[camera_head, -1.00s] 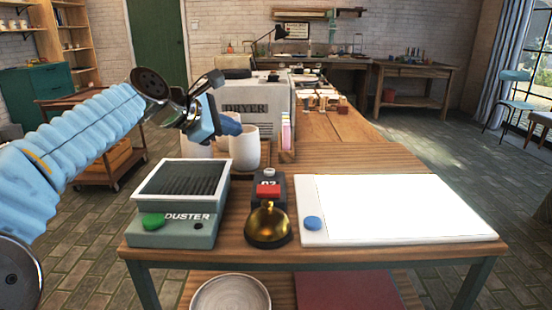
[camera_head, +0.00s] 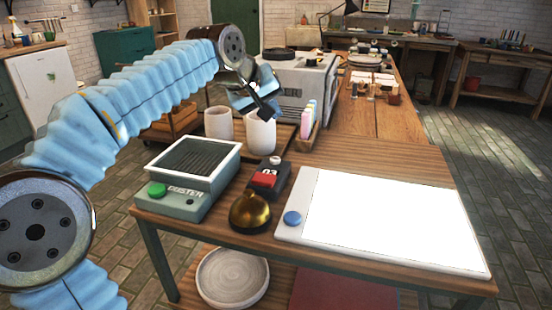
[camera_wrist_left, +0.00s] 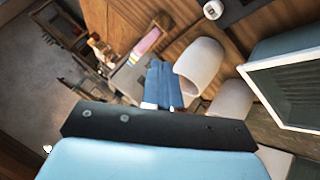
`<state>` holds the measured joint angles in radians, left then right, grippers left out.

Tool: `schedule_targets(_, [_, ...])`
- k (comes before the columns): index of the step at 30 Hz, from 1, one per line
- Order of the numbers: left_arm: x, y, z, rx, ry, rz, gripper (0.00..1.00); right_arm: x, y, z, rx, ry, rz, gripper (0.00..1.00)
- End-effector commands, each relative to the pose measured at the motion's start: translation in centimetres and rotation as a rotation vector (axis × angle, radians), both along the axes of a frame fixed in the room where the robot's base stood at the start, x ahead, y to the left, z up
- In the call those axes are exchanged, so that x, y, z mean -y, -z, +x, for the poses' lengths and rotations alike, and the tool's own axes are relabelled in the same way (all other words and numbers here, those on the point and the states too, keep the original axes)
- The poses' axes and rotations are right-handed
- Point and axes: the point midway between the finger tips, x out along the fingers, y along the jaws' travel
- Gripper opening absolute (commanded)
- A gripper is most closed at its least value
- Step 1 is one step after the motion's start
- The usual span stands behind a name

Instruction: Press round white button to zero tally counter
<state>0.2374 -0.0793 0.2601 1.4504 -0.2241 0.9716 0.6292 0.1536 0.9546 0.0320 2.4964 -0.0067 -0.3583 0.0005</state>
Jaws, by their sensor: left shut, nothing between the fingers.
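The tally counter (camera_head: 268,178) is a small dark box with a red front piece and a display reading 03. It stands on the table behind a brass bell. A small pale round button (camera_head: 275,160) shows on its top. In the left wrist view, a round white button (camera_wrist_left: 213,9) on a dark body shows at the top edge. My left gripper (camera_head: 270,113) is shut and empty, above and behind the counter, close to the white cups and apart from the counter. Its blue fingers (camera_wrist_left: 162,85) also show in the left wrist view. My right gripper is not in view.
The brass bell (camera_head: 250,212) stands just in front of the counter. White cups (camera_head: 261,134) and a holder with coloured strips (camera_head: 309,125) stand behind.

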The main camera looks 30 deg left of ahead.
Motion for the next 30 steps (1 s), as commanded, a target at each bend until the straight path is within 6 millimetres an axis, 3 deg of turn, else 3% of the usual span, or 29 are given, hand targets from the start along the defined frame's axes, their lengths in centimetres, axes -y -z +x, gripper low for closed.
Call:
schedule_targets(8, [0.0,2.2,0.0,-0.002,-0.001,0.000,0.00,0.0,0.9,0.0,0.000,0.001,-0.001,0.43])
schedule_targets(15, [0.0,6.1,0.0,-0.002,-0.002,-0.002,0.00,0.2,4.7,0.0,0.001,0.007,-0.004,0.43])
schedule_targets(21, [0.0,8.2,0.0,0.001,-0.001,-0.002,0.00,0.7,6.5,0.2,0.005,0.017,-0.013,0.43])
schedule_targets(30, [0.0,8.7,0.0,0.001,-0.001,-0.002,0.00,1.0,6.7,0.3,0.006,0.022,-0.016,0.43])
